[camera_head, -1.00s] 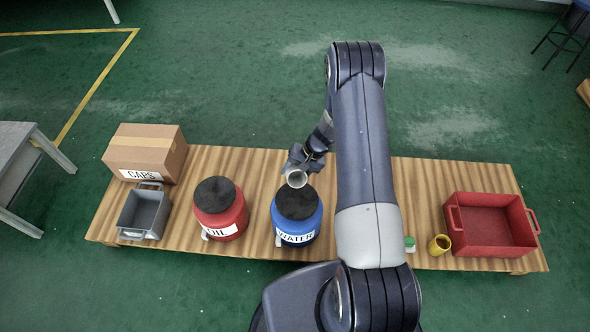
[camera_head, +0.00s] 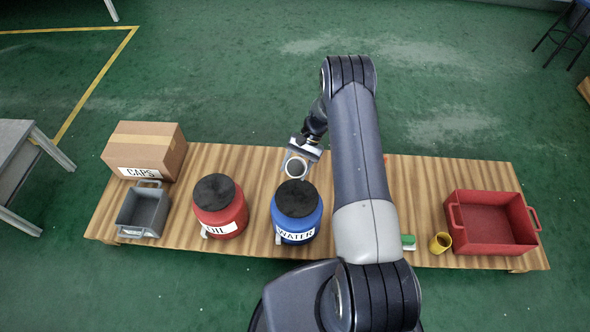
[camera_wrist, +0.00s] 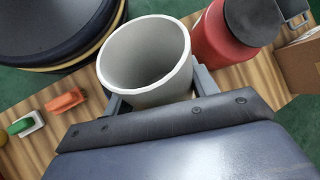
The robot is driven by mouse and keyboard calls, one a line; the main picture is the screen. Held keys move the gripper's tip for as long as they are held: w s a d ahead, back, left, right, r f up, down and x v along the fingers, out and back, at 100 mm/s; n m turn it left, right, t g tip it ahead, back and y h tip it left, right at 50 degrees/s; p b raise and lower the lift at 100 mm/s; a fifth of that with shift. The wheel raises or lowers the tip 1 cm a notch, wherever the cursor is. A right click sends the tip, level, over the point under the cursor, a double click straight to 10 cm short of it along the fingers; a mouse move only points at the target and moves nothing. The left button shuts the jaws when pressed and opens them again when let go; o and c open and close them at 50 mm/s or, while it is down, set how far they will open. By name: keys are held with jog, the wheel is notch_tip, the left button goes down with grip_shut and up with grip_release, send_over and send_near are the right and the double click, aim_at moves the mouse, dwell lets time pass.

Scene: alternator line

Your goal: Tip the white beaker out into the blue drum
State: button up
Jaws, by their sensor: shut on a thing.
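The white beaker (camera_head: 287,164) is in my gripper (camera_head: 304,150), just behind the blue drum in the head view. It is tilted, with its open mouth turned toward the head camera. In the wrist view, my gripper's fingers (camera_wrist: 160,98) are shut on the beaker (camera_wrist: 152,100), one on each side of it. The inside that shows looks grey and bare; the bottom is in shadow. The blue drum (camera_head: 296,226), labelled WATER, stands upright with a black top. The beaker's near rim lies close to the drum's back edge in the picture; the height between them is unclear.
A red drum (camera_head: 222,215) labelled OIL stands left of the blue drum. Further left are a grey bin (camera_head: 142,212) and a CAPS box (camera_head: 146,152). Right of my arm are a green-and-white item (camera_head: 408,242), a yellow cup (camera_head: 440,243) and a red tray (camera_head: 491,234).

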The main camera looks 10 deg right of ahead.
jog(key=shift+r+m+g+y+b, duration=0.25)
jog(key=shift+m+g+b, duration=0.2)
jog(key=shift+g+b, duration=1.25)
jog(key=shift+r+m+g+y+b, duration=0.1)
jog(key=shift+m+g+y+b, duration=0.3)
jog(key=shift+g+b, duration=1.3)
jog(key=shift+r+t+b, duration=0.15)
jog(key=shift+t+b, duration=0.35)
jog(key=shift+b, duration=0.3)
